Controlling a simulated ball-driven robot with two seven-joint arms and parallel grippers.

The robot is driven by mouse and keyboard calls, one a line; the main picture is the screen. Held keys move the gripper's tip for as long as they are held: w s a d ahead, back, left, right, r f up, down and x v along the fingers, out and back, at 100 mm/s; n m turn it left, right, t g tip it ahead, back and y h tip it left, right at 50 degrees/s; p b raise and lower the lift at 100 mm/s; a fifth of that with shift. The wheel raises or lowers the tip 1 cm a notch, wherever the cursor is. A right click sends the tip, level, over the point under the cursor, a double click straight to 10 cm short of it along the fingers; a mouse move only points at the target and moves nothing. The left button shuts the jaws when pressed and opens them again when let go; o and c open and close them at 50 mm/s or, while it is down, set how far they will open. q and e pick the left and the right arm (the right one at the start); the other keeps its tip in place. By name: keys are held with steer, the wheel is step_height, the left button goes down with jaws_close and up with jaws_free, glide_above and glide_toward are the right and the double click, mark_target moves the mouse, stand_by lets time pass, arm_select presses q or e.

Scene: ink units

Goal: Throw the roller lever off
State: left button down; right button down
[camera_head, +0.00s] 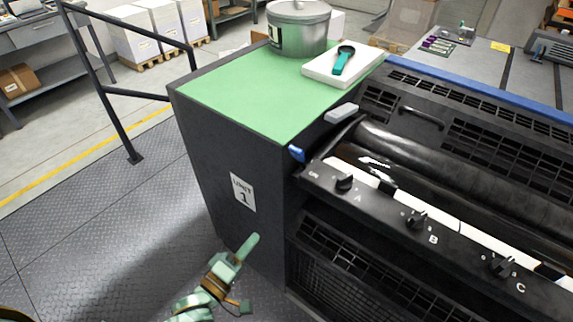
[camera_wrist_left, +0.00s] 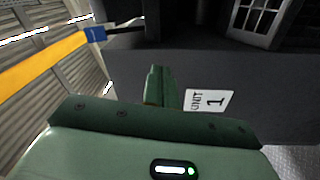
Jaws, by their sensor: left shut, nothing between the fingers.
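A small blue grip (camera_head: 297,153), which looks like the roller lever's end, sticks out at the near left corner of the ink unit, beside the black roller (camera_head: 420,160). Most of its arm is hidden. A blue piece (camera_wrist_left: 95,34) at the upper left of the left wrist view may be the same grip. My left gripper (camera_head: 250,243) is shut and empty, low in front of the dark side panel marked UNIT 1 (camera_head: 243,193). It is apart from and well below the blue grip. Its closed fingers (camera_wrist_left: 160,87) point at the panel in the wrist view. My right gripper is not in view.
Knobs A (camera_head: 345,182), B (camera_head: 416,219) and C (camera_head: 502,266) line the front rail. A metal pot (camera_head: 298,27) and a white pad (camera_head: 343,65) with a teal-handled tool stand on the green top (camera_head: 260,90). A black railing (camera_head: 112,95) stands left; the floor between is clear.

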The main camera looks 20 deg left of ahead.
arm_select(q)
step_height(320, 180, up, 11)
steer(key=n+t+h, duration=0.2)
steer(key=shift+w+d+f+t, duration=0.2)
steer(key=shift+w+d+t, duration=0.1)
steer(key=shift+d+t, duration=0.15)
glide_toward(296, 155)
steer(key=x, duration=0.6)
steer(key=shift+w+d+b, duration=0.15)
steer(key=shift+w+b, duration=0.2)
steer(key=shift+w, duration=0.05)
steer(key=shift+r, duration=0.1)
